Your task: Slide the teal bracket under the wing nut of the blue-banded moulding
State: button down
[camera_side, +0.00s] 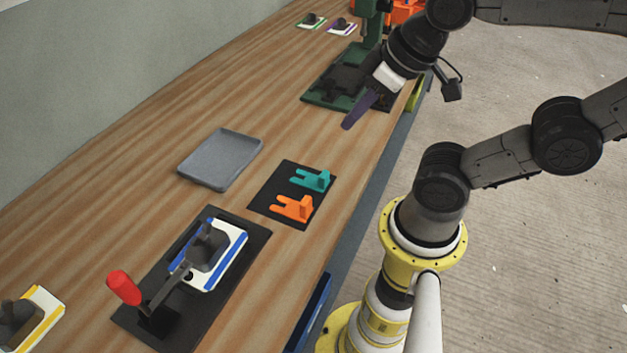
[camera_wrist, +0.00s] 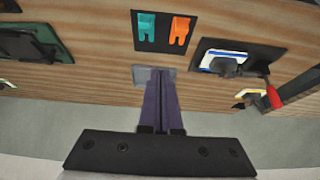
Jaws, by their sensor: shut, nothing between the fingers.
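The teal bracket (camera_side: 312,180) lies on a black mat, with its two prongs towards the left. It also shows in the wrist view (camera_wrist: 147,27). The blue-banded moulding (camera_side: 235,252) sits on a dark base under a clamp with a red handle; it shows partly in the wrist view (camera_wrist: 215,62). A dark part covers the moulding's middle, and I cannot make out the wing nut clearly. My gripper (camera_side: 346,127), with purple fingers, is shut and empty, above the table's far part, apart from the bracket. Its fingers (camera_wrist: 160,72) lie together in the wrist view.
An orange bracket (camera_side: 294,208) lies beside the teal one on the black mat (camera_side: 262,205). A grey tray (camera_side: 220,160) is to their left. A green machine (camera_side: 318,95) stands behind my gripper. A yellow-banded moulding (camera_side: 45,300) is at the near left. Bare wood surrounds the tray.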

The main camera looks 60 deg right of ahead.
jog(key=c, duration=0.7)
grip_release()
jog(key=n+g, duration=0.6)
jog(key=n, duration=1.2)
send_over(324, 174)
notch_tip(324, 174, down, 14)
jog(key=shift+s+a+f, duration=0.15)
jog(key=shift+d+f, duration=0.2)
jog(key=shift+f, duration=2.85)
